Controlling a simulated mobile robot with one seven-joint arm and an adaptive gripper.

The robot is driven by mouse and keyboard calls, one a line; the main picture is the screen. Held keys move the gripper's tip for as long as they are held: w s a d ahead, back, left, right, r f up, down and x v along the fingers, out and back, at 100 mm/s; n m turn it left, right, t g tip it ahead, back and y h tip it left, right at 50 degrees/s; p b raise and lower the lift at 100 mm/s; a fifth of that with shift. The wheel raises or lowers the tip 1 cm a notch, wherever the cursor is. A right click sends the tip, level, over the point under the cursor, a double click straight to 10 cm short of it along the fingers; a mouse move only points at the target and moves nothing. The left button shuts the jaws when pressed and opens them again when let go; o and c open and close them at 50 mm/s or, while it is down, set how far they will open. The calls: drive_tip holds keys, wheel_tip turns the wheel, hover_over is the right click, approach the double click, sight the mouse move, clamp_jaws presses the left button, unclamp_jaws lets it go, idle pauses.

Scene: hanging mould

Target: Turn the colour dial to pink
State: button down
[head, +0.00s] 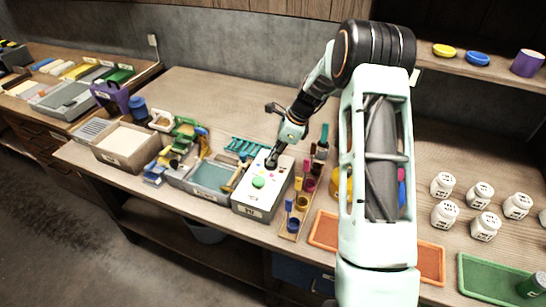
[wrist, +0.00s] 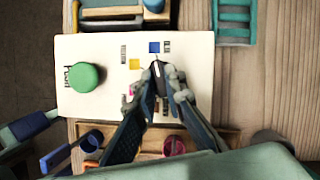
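The white control box (head: 262,205) stands on the bench, and its top panel (wrist: 100,47) fills much of the wrist view. The colour dial (wrist: 158,72) is a small dark knob there, mostly covered by my fingers. In the head view my gripper (head: 271,160) is over the panel's far part. The dial's pointing direction is not clear.
A round green button (wrist: 86,77) sits on the same panel, left of the dial. A wooden rack with small coloured pots (head: 301,202) is right of the box. A grey tray (head: 205,185) is left of it, and a teal rack (head: 245,147) lies behind.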

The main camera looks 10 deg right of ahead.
idle(0.4)
drive_tip(key=n, duration=0.2)
drive_tip(key=n+g, duration=0.2)
drive_tip(key=n, duration=0.1)
drive_tip(key=shift+w+n+b, duration=0.25)
drive_tip(key=shift+n+b, duration=0.05)
drive_tip(key=n+g, duration=0.1)
drive_tip(key=n, duration=0.3)
drive_tip(key=shift+w+n+g, duration=0.1)
drive_tip(key=shift+n+g, duration=0.2)
drive_tip(key=shift+g, duration=0.1)
drive_tip(key=n, duration=0.2)
drive_tip(key=n+g+h, duration=0.1)
drive_tip(key=n, duration=0.1)
drive_tip(key=shift+w+a+n+h, duration=0.1)
drive_tip(key=shift+a+n+h, duration=0.05)
drive_tip(key=shift+n+h, duration=0.15)
drive_tip(key=n+h, duration=0.1)
drive_tip(key=n, duration=0.1)
drive_tip(key=n+g, duration=0.1)
drive_tip(key=n, duration=0.1)
drive_tip(key=shift+a+n+h, duration=0.1)
drive_tip(key=shift+n+h, duration=0.3)
drive_tip(key=c, duration=2)
unclamp_jaws()
